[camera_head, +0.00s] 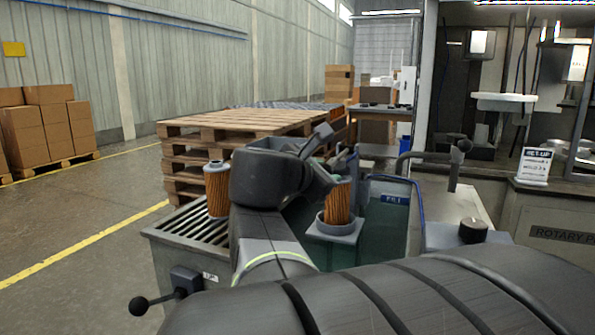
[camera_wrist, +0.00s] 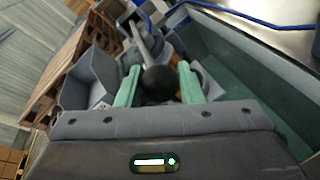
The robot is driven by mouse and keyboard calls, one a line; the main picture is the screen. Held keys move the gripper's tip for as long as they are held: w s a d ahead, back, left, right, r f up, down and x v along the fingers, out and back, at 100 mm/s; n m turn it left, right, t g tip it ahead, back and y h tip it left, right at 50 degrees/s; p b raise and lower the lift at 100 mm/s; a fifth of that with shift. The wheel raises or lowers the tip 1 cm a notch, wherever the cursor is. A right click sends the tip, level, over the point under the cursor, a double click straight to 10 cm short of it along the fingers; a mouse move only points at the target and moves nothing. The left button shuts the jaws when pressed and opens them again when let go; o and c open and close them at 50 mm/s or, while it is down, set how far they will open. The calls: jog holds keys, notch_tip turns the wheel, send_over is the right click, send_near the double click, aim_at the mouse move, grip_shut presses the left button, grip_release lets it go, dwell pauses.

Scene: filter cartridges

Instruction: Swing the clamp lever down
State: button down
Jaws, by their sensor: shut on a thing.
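The clamp lever (camera_wrist: 143,45) shows in the wrist view as a grey rod ending in a black ball knob (camera_wrist: 159,85). My gripper (camera_wrist: 158,76) has its two green fingers on either side of this knob and is shut on it. The rod runs away from me, up and slightly left in that view. In the head view my arm covers much of the area around the gripper, and I cannot make out the held knob there. An orange pleated filter cartridge (camera_head: 338,203) stands in a grey square-based cup (camera_head: 335,231) just right of my wrist.
Another orange cartridge (camera_head: 216,190) stands on a slatted grey rack (camera_head: 190,225) at left. A separate black-knobbed lever (camera_head: 139,306) sticks out at the lower left. A bent grey pipe (camera_head: 430,157) stands at right. Stacked pallets (camera_head: 190,155) are behind.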

jog(key=shift+f, duration=0.55)
jog(key=c, duration=1)
grip_release()
jog(key=shift+r, duration=0.15)
jog(key=shift+r, duration=0.1)
